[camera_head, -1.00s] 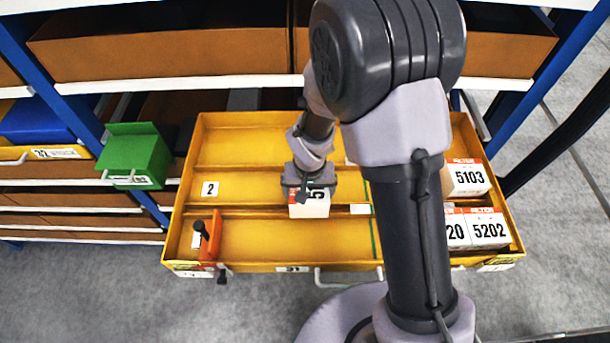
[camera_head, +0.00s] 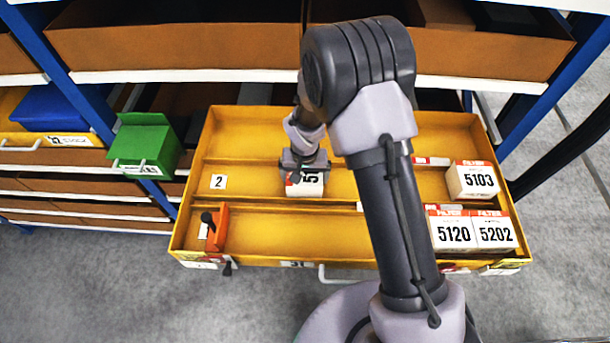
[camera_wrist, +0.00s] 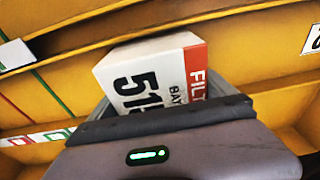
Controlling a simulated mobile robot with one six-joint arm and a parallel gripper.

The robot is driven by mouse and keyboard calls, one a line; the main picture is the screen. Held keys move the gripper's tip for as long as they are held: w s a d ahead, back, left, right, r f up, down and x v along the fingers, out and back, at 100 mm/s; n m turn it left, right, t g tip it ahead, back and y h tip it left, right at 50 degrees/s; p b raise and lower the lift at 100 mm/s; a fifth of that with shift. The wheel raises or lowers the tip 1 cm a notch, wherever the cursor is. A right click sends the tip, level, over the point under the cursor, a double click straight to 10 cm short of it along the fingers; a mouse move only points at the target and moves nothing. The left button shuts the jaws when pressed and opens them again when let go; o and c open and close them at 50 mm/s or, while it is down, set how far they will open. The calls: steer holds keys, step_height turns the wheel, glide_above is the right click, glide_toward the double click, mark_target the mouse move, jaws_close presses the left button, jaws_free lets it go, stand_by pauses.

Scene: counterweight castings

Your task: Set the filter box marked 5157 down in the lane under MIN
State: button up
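A white filter box with a red band (camera_wrist: 150,75) shows "515" in the wrist view; its last digit is hidden by my gripper. My gripper (camera_head: 304,168) is shut on this box, which also shows in the head view (camera_head: 306,186). The box is over the middle lane of the yellow drawer (camera_head: 265,222), to the right of the label "2" (camera_head: 218,181). I cannot tell whether it touches the lane floor. White labels sit on the dividers, one of them with red and green lines beside it (camera_wrist: 40,137). No MIN lettering is readable.
Box 5103 (camera_head: 473,181) stands at the right end of the middle lane. Boxes 5120 (camera_head: 452,231) and 5202 (camera_head: 495,231) stand in the front lane. An orange piece with a black knob (camera_head: 217,228) is at front left. A green bin (camera_head: 146,147) juts out left of the drawer.

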steer(key=r, duration=0.4)
steer(key=s+r, duration=0.1)
steer(key=r, duration=0.3)
steer(key=r+p, duration=0.1)
steer(key=r, duration=0.3)
steer(key=shift+s+r, duration=0.2)
steer(key=shift+s, duration=0.05)
steer(key=s+d+r+m+t+y, duration=0.1)
steer(key=s+d+r, duration=0.2)
steer(key=r, duration=0.5)
steer(key=s+d+r+m+t, duration=0.1)
steer(key=s+d+r, duration=0.25)
steer(key=r, duration=0.45)
steer(key=s+d+r+m+t, duration=0.1)
steer(key=s+d+r, duration=0.1)
steer(key=s, duration=0.5)
steer(key=s+d+r+m+t+y, duration=0.1)
steer(key=s+r, duration=0.4)
steer(key=s, duration=0.3)
steer(key=shift+d, duration=0.4)
steer(key=shift+s, duration=0.1)
step_height(320, 180, down, 23)
steer(key=b, duration=2.3)
